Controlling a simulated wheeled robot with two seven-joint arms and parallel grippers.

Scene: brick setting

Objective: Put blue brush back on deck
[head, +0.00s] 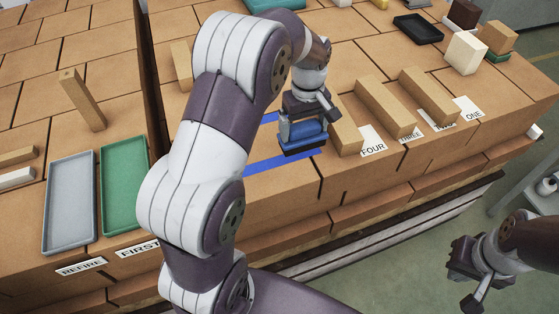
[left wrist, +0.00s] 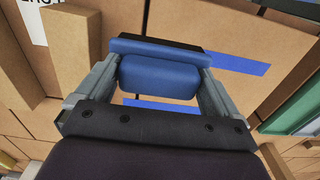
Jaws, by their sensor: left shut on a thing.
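The blue brush (head: 303,136) has a blue body with a dark edge. It is between the fingers of my left gripper (head: 303,126), which is shut on it. In the left wrist view the blue brush (left wrist: 160,76) spans the gap between both fingers of the left gripper (left wrist: 155,85). It is over the brick deck (head: 285,196), near two blue tape strips (head: 280,163). I cannot tell whether it touches the deck. My right gripper (head: 470,268) is at the lower right, away from the bricks; its finger opening is unclear.
Long wooden blocks (head: 386,108) stand right of the brush, near labels such as FOUR (head: 372,140). A grey tray (head: 69,203) and a green tray (head: 123,190) lie at left. A dark tray (head: 418,29) is at the back. The deck's front edge is close.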

